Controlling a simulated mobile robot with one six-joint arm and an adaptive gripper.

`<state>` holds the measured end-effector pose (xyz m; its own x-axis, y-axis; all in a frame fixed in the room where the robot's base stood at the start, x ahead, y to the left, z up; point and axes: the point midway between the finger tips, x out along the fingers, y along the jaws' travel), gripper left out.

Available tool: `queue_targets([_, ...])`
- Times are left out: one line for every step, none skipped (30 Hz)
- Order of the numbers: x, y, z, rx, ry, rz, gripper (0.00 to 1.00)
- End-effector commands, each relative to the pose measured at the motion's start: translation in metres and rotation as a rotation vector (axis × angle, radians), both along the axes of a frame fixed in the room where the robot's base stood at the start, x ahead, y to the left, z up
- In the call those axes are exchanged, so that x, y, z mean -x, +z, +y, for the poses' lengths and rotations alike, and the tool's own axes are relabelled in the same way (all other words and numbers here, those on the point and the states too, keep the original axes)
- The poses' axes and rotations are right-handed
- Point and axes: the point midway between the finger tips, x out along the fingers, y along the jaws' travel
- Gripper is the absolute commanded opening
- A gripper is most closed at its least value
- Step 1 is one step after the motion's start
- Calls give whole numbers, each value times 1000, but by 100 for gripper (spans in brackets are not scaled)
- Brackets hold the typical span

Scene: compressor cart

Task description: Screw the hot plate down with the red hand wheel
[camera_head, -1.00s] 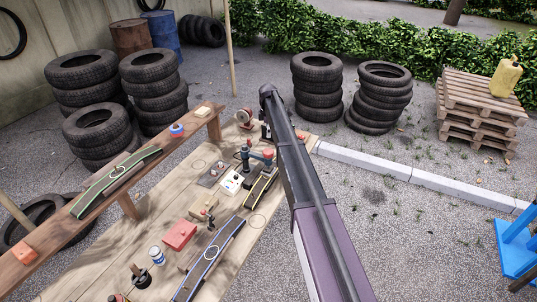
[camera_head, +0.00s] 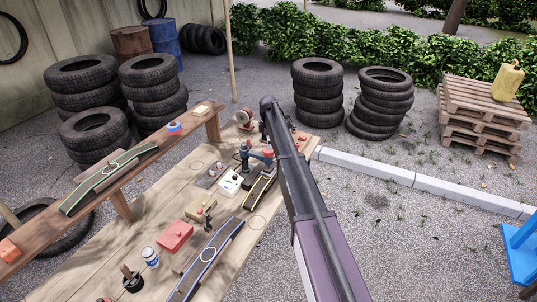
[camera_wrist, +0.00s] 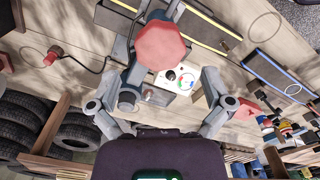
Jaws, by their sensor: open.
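The red hand wheel (camera_wrist: 161,45) is a faceted red knob, large and close in the wrist view. It sits on a grey-blue clamp frame (camera_wrist: 128,75), seen from above. In the head view, the clamp (camera_head: 245,157) with a red top (camera_head: 267,153) stands on the bench. My gripper (camera_wrist: 160,82) is open and empty, its fingers spread below the wheel in the wrist view. I cannot tell its height above the wheel. My arm hides the gripper in the head view. The hot plate cannot be made out clearly; a white box with a black dial (camera_wrist: 173,76) is beside the clamp.
A yellow-edged dark belt (camera_head: 261,189) lies beside the clamp, and a blue-edged belt (camera_head: 208,258) lies nearer. A red box (camera_head: 175,236) and a can (camera_head: 150,257) stand on the wooden bench (camera_head: 168,204). A raised shelf (camera_head: 130,172) runs along the left.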

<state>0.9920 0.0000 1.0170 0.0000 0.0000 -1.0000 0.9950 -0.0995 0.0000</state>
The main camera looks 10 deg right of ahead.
Motion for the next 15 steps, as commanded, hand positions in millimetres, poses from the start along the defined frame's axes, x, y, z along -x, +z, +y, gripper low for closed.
queue_targets([0,-8,0,0,0,0,100])
queue_targets([0,-10,0,0,0,0,100])
queue_targets([0,-13,0,0,0,0,100])
queue_targets([0,-16,0,0,0,0,100])
queue_targets([0,-18,0,0,0,0,100])
queue_targets([0,-21,0,0,0,0,100])
queue_targets([0,-23,0,0,0,0,100])
queue_targets([0,-25,0,0,0,0,100])
queue_targets([0,-28,0,0,0,0,100])
queue_targets([0,-29,0,0,0,0,100])
queue_targets([0,-31,0,0,0,0,100])
queue_targets([0,-33,0,0,0,0,100])
queue_targets([0,-34,0,0,0,0,100])
queue_targets([0,-35,0,0,0,0,100])
queue_targets([0,-36,-1,0,-1,0,100])
